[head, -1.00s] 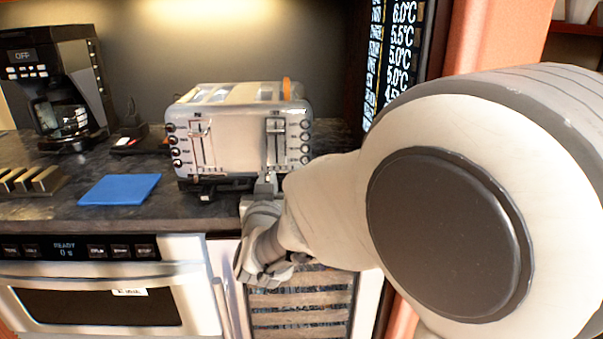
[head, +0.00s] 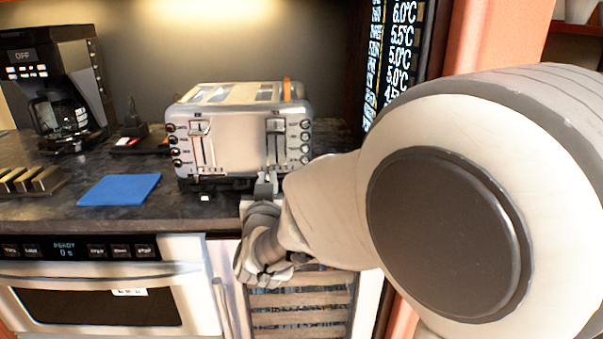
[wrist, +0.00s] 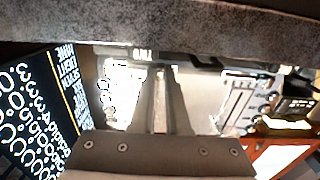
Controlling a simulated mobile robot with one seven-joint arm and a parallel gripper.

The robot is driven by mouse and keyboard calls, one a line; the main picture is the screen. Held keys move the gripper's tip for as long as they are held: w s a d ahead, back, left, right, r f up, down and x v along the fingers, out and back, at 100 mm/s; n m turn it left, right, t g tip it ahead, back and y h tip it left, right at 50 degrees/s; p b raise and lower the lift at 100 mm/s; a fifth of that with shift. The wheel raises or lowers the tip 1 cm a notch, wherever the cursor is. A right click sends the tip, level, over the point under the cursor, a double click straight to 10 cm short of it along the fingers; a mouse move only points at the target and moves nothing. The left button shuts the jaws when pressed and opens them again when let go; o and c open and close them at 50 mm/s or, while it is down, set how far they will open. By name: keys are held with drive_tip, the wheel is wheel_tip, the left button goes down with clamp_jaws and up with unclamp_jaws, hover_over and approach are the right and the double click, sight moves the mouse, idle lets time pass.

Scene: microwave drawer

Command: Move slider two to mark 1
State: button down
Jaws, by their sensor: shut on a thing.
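The silver toaster (head: 239,140) stands on the dark counter, with an upright slotted scale on the left and another (head: 275,150) on the right of its front. My gripper (head: 266,183) is at the lower front of the toaster, under the right-hand scale.
A blue cloth (head: 119,189) lies on the counter (head: 60,212) to the left. A coffee maker (head: 55,85) stands at the back left. A tall panel of temperature readings (head: 398,55) is at the right, also seen in the wrist view (wrist: 40,110). An oven (head: 110,285) is below.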

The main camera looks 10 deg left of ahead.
drive_tip(key=shift+s+a+r, duration=0.1)
drive_tip(key=shift+s+a, duration=0.1)
drive_tip(key=shift+a, duration=0.65)
drive_tip(key=c, duration=0.9)
unclamp_jaws()
drive_tip(key=p+v, duration=0.3)
drive_tip(key=v, duration=1.4)
drive_tip(key=shift+s+a, duration=0.15)
drive_tip(key=shift+s, duration=0.1)
